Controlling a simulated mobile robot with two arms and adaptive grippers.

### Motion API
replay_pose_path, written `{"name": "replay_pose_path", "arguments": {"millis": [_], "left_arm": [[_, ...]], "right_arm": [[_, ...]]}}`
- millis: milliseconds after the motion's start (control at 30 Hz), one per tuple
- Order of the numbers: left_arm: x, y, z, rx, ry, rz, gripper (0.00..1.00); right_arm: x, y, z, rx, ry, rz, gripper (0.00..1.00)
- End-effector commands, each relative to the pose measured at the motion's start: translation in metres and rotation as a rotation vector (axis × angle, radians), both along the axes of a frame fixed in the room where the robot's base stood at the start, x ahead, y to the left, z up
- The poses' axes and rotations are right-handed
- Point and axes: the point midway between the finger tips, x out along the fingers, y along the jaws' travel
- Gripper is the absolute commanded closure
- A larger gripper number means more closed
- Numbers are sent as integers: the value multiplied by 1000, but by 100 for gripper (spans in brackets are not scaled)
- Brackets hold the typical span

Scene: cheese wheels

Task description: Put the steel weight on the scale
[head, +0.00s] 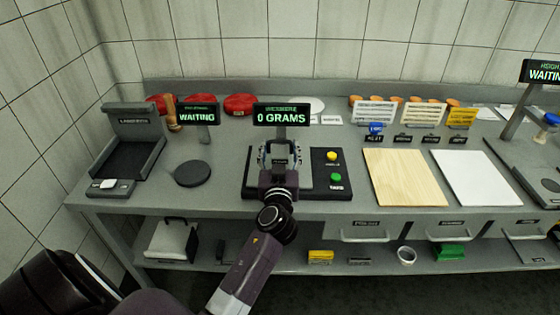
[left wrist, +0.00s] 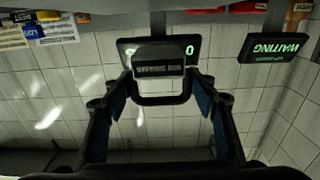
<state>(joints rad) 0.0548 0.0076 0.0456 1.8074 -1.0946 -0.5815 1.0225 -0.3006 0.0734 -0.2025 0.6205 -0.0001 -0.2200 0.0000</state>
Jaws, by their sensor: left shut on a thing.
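The scale (head: 324,190) is a dark flat unit at the middle of the counter, with a yellow and a green button on its right part. Its display (head: 281,118) stands behind it and reads 0 GRAMS. My left gripper (head: 280,158) is in front of the display, over the left part of the scale. In the left wrist view, its blue-padded fingers (left wrist: 159,100) are on both sides of a dark handle. The handle belongs to a labelled block, the steel weight (left wrist: 160,56). The gripper hides most of the weight in the head view. My right gripper is not in view.
A dark open device (head: 130,150) stands at the left, with a round dark disc (head: 193,174) near it. A wooden board (head: 405,180) and a white board (head: 478,178) lie to the right. Red cheese wheels (head: 240,104) stand at the back. A lower shelf holds small items.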

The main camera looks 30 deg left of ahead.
Motion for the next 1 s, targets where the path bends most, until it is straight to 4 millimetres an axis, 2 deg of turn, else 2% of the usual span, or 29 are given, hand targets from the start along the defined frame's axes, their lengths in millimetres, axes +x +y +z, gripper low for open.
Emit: {"name": "replay_pose_path", "arguments": {"millis": [200,300,733,767,900,1000], "left_arm": [[0,0,-31,3,1,-1,89],[0,0,-39,3,-1,-2,89],[0,0,-43,1,-3,-1,89],[0,0,-45,-1,2,-1,45],[0,0,-44,0,2,-1,30],[0,0,-44,0,2,0,30]], "right_arm": [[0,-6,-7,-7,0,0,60],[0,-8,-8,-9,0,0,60],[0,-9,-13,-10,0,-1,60],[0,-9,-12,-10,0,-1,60],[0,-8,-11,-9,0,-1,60],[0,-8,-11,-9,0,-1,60]]}}
